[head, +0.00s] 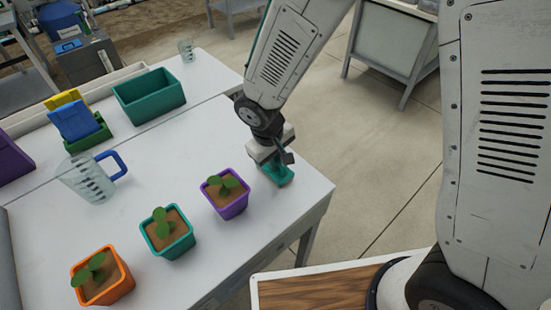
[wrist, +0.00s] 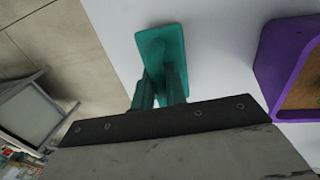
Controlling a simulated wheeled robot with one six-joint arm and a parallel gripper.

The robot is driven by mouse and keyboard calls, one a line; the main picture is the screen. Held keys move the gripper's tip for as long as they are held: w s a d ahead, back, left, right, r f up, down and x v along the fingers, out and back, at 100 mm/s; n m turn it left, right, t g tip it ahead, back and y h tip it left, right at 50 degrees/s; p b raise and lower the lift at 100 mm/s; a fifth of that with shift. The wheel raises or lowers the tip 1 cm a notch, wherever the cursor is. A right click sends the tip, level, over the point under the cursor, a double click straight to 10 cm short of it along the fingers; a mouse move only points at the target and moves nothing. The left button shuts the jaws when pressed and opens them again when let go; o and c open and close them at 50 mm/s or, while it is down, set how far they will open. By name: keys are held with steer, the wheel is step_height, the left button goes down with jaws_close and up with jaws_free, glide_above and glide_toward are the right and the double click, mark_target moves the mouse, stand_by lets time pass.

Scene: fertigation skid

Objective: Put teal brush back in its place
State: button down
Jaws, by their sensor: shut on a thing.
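The teal brush (head: 278,174) is at the right end of the white table, under my gripper (head: 270,158). In the wrist view the teal brush (wrist: 162,50) shows a flat rectangular teal plate with a narrower raised part toward my gripper (wrist: 160,100). My gripper is shut on that raised part. The brush is at or just above the table top; I cannot tell whether it touches. A teal open box (head: 149,96) stands at the back of the table, and its inside looks empty from here.
Purple (head: 226,194), teal (head: 168,233) and orange (head: 103,276) pots with seedlings stand along the front. A clear jug with a blue handle (head: 90,180) stands left. Yellow, blue and green holders (head: 75,120) are behind it. A small clear cup (head: 186,50) is at the back.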

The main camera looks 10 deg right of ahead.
mark_target(269, 172)
steer(key=shift+f, duration=0.15)
steer(key=c, duration=1.4)
jaws_free()
steer(key=shift+c, duration=0.2)
step_height(269, 172, up, 12)
steer(key=s+a, duration=0.1)
steer(key=a, duration=0.1)
steer(key=s+d+r+m, duration=0.25)
steer(key=d+r, duration=0.25)
steer(key=d, duration=0.3)
steer(key=s+d+r+m, duration=0.1)
steer(key=s+d+r, duration=0.3)
steer(key=d+r, duration=0.25)
steer(key=s+d+r+m+y, duration=0.1)
steer(key=s+d+r+m, duration=0.1)
steer(key=s+d, duration=0.6)
steer(key=s+m, duration=0.1)
steer(key=s, duration=0.3)
steer(key=shift+y, duration=0.3)
steer(key=shift+w+r, duration=0.1)
